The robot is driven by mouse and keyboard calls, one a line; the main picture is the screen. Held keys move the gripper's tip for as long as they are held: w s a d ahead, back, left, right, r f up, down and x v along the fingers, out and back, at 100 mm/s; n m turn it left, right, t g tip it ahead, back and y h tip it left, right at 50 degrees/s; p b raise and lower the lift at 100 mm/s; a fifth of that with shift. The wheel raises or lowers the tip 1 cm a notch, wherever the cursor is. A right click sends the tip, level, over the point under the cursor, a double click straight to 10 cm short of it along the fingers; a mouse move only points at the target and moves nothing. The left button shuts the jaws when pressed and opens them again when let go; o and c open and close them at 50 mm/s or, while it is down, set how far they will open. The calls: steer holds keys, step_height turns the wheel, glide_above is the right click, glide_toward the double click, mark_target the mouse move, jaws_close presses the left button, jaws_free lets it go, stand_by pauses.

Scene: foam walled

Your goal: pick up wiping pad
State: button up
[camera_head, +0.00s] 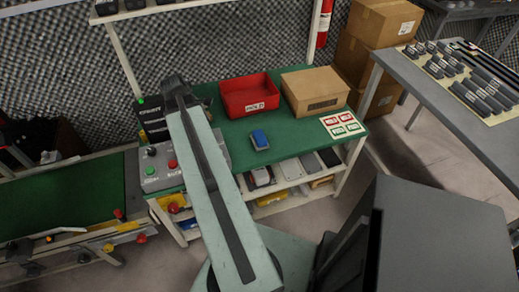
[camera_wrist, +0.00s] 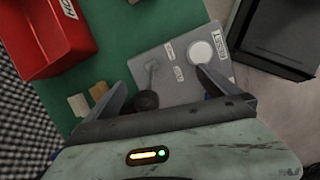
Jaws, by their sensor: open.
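The likely wiping pad, a small blue block with a grey edge (camera_head: 260,139), lies on the green bench top (camera_head: 225,130) in front of the red bin. My arm reaches over the bench to the left of the pad, and its end hides my gripper in the head view. In the wrist view my gripper (camera_wrist: 166,84) is open, with nothing held between the fingers. It is above a grey control box (camera_wrist: 165,65) with labels and a white round button. I cannot make out the blue pad in the wrist view.
The red bin (camera_head: 249,95) and a cardboard box (camera_head: 314,91) stand behind the pad. Red and green label cards (camera_head: 342,125) lie to its right. A control box with buttons (camera_head: 160,168) sits at the bench's left end. Bench surface around the pad is clear.

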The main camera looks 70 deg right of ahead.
steer(key=n+g+b, duration=0.2)
glide_above(259, 136)
steer(key=w+a, duration=0.1)
steer(key=w, duration=0.1)
steer(key=f, duration=0.3)
steer(key=shift+s+a, duration=0.1)
steer(key=shift+a, duration=0.1)
steer(key=b+x, duration=0.7)
steer(key=x, duration=0.1)
steer(key=shift+w+a+f+b, duration=0.1)
steer(key=shift+w+a+b, duration=0.05)
steer(key=shift+w+b, duration=0.25)
steer(key=shift+s, duration=0.1)
steer(key=shift+c, duration=0.3)
steer(key=c, duration=1.4)
step_height(259, 136, up, 11)
steer(key=p, duration=1)
steer(key=shift+f+p, duration=0.15)
steer(key=shift+p, duration=0.2)
steer(key=shift+f, duration=0.1)
